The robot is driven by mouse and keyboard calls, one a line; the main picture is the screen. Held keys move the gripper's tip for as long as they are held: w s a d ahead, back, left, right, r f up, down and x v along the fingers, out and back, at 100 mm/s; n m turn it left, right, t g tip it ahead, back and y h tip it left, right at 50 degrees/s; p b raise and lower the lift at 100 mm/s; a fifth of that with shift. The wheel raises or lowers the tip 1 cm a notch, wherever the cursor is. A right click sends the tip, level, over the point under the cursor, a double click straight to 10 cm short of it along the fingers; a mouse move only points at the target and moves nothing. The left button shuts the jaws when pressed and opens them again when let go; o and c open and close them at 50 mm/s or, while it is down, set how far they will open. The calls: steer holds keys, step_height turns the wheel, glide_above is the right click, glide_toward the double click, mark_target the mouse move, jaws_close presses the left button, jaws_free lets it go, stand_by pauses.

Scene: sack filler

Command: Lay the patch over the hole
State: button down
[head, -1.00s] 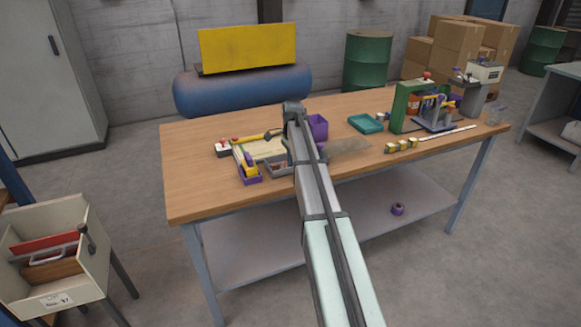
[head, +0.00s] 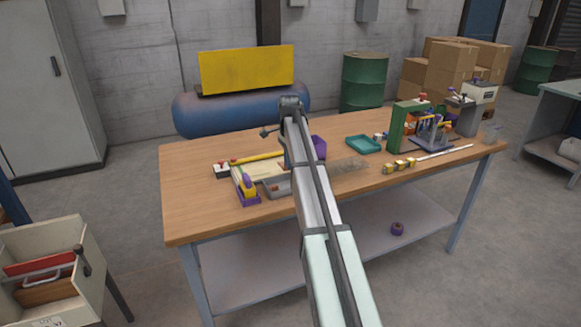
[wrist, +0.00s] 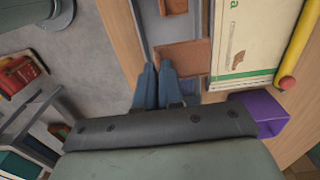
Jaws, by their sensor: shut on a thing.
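The cream sack (head: 258,172) with green print lies flat on the table. In the wrist view the sack (wrist: 255,35) is right of my gripper, with a small brown mark (wrist: 237,60) on it; I cannot tell whether this is the hole. A grey tray (head: 277,188) is beside the sack. In the wrist view a brown patch (wrist: 183,57) lies by my fingertips, and another brown piece (wrist: 172,7) is in the tray. My gripper (wrist: 158,66) is shut at the patch's left edge; the contact is unclear. In the head view my arm hides the fingers.
A yellow bar with red ends (head: 257,158) lies along the sack's far edge. A purple holder (head: 247,200) with a yellow tool is left of the tray. A purple bin (head: 319,147) stands behind my arm. A teal tray (head: 363,144) and green press (head: 402,122) are farther right.

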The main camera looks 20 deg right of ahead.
steer(key=w+d+m, duration=0.2)
steer(key=w+m, duration=1.1)
steer(key=m, duration=0.5)
steer(key=shift+w+d+f, duration=0.25)
steer(key=shift+w+d, duration=0.05)
steer(key=shift+d, duration=0.1)
steer(key=shift+f, duration=0.15)
steer(key=shift+f, duration=2.75)
steer(key=shift+f, duration=0.45)
steer(key=c, duration=1.2)
jaws_free()
